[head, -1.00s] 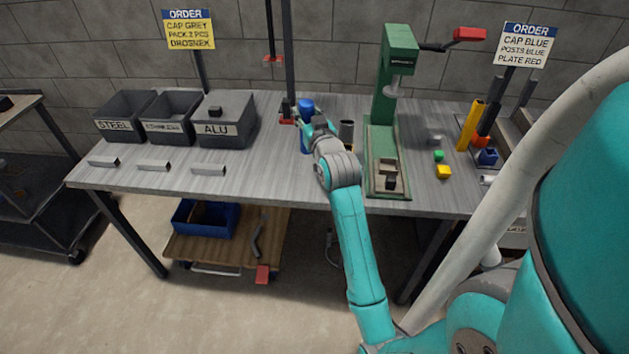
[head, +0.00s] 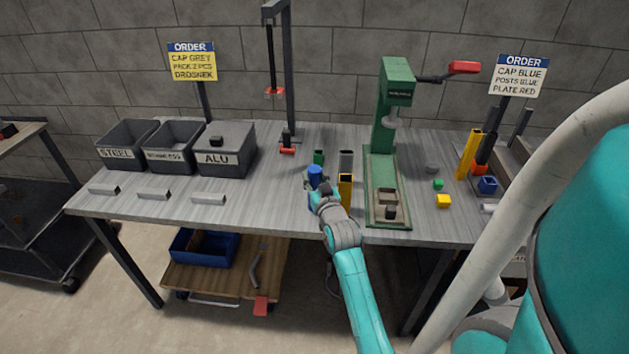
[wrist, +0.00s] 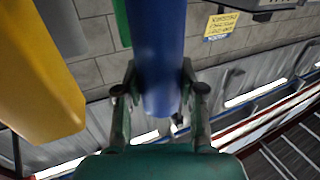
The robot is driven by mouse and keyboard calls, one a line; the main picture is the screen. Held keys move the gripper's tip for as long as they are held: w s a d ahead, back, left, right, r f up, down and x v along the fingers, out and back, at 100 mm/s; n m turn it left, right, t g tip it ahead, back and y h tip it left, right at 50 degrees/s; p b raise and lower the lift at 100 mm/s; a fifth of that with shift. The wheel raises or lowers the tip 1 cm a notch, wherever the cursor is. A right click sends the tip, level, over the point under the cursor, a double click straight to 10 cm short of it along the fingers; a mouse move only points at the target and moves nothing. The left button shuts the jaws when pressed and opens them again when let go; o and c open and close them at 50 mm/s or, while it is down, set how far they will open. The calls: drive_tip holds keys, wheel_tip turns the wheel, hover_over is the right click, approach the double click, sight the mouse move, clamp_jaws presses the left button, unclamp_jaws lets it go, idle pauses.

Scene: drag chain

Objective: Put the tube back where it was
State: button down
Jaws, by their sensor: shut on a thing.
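My gripper (wrist: 160,92) is shut on a blue tube (wrist: 157,45), with one finger on each side of it in the wrist view. In the head view, my gripper (head: 317,188) holds the blue tube (head: 315,173) roughly upright over the middle of the workbench, left of the green press. I cannot tell whether its lower end touches the bench. A green tube (head: 319,156) and a grey tube (head: 346,159) stand behind it. A yellow tube (head: 345,188) stands close on its right and also shows large at left in the wrist view (wrist: 35,75).
The green press (head: 388,150) stands to the right. Dark bins (head: 225,158) stand at back left, with several metal bars (head: 208,199) before them. A dark post stand (head: 289,85) rises behind. The bench between bars and tubes is clear.

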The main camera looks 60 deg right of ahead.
drive_tip(key=shift+f, duration=0.5)
drive_tip(key=c, duration=0.7)
unclamp_jaws()
